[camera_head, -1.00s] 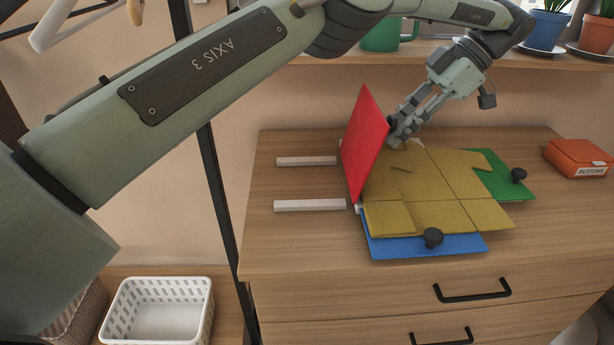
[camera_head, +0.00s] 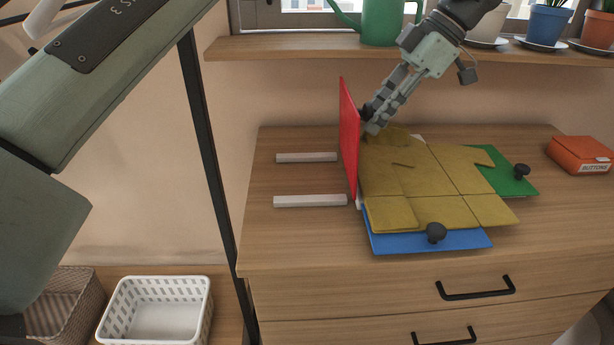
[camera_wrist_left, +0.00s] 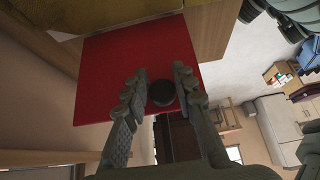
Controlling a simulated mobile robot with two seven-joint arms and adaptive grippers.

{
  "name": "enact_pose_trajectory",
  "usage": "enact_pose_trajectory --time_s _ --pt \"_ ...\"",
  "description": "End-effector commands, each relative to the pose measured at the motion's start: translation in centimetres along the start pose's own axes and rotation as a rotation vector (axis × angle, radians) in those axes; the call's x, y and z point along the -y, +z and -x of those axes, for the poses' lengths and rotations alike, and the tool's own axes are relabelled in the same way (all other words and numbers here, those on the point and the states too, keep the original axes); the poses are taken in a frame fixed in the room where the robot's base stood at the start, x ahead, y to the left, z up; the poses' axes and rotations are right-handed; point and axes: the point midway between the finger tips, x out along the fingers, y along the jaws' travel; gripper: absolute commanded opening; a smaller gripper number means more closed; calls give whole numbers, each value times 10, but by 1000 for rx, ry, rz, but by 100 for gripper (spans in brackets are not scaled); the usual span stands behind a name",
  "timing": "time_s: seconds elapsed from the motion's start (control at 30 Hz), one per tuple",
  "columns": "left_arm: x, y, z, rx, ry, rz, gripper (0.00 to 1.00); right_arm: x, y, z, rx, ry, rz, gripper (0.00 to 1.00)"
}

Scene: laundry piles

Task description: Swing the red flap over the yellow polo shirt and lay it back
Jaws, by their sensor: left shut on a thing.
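The red flap (camera_head: 349,140) stands nearly upright on the left side of the folding board, close to edge-on in the head view. The yellow polo shirt (camera_head: 425,175) lies on the board to its right, with a layer folded over at its left part. My left gripper (camera_head: 372,122) is on the shirt side of the flap, near its upper edge. In the left wrist view its fingers (camera_wrist_left: 160,88) are closed around the dark round knob (camera_wrist_left: 162,94) of the red flap (camera_wrist_left: 130,65). My right gripper is not in view.
Two white strips (camera_head: 310,201) lie on bare dresser top left of the flap. The blue flap (camera_head: 430,242) and green flap (camera_head: 508,181) lie flat with dark knobs. An orange buttons box (camera_head: 580,155) stands at right. A shelf (camera_head: 300,48) with a green watering can is above.

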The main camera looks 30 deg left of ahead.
Motion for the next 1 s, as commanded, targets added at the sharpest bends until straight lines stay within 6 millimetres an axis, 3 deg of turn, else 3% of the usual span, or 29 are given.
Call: enact_pose_trajectory --time_s 0.1,0.43,0.77,1.0 --pt "-2 -9 -1 18 4 5 16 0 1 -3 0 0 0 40" --pt "-2 -12 -2 27 5 5 16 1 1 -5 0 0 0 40" --pt "-2 -42 -22 106 4 5 16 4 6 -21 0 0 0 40" --pt "-1 -43 -22 111 5 4 16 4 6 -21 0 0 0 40"
